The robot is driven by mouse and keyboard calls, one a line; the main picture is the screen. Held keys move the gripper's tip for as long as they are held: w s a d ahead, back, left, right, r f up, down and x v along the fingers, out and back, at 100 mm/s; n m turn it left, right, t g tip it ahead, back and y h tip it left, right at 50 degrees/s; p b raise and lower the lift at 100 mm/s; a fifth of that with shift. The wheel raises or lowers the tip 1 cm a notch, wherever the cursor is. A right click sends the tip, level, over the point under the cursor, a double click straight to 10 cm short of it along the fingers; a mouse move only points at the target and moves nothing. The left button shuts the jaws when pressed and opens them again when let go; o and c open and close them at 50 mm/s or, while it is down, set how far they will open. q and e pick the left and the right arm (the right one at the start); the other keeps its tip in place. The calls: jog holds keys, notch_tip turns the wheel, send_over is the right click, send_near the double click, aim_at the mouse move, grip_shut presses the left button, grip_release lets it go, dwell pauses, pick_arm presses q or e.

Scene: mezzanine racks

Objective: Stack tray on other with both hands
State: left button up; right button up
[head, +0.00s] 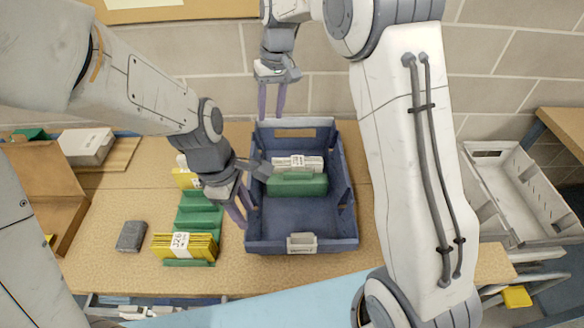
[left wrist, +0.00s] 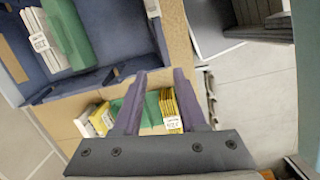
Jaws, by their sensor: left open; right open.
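A blue tray (head: 305,222) stands on the wooden worktop and also shows at the upper left of the left wrist view (left wrist: 128,40). It holds a green block (head: 298,185) and a white labelled pack (head: 297,163). My left gripper (head: 241,213) is open and empty beside the tray's left wall; its two fingers also show in the left wrist view (left wrist: 150,100). I cannot tell if it touches the wall. My right gripper (head: 271,102) is open above the tray's back left corner. A pale grey tray (head: 478,172) stands apart at the right.
A green rack (head: 193,215) with yellow packs (head: 184,247) sits left of the blue tray. A dark grey block (head: 131,236) lies further left. A cardboard box (head: 45,195) and a white pack (head: 87,146) stand at the left edge. A brick wall is behind.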

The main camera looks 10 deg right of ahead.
pick_arm(q)
jog(key=w+f+n, duration=0.4)
jog(key=n, duration=0.3)
pick_arm(e)
jog(key=w+d+f+m, duration=0.2)
jog(key=w+d+f, duration=0.3)
jog(key=w+d, duration=0.4)
pick_arm(q)
jog(key=n, duration=1.3)
send_over(260, 234)
jog(key=w+a, duration=0.1)
jog(key=a, duration=0.2)
notch_tip(260, 234, down, 7)
pick_arm(e)
jog(key=m, duration=0.2)
send_near(332, 137)
jog(key=d, duration=0.1)
pick_arm(q)
jog(key=shift+w+b, duration=0.1)
jog(key=shift+b, duration=0.25)
pick_arm(e)
jog(key=shift+s+y, duration=0.1)
jog(key=shift+y, duration=0.2)
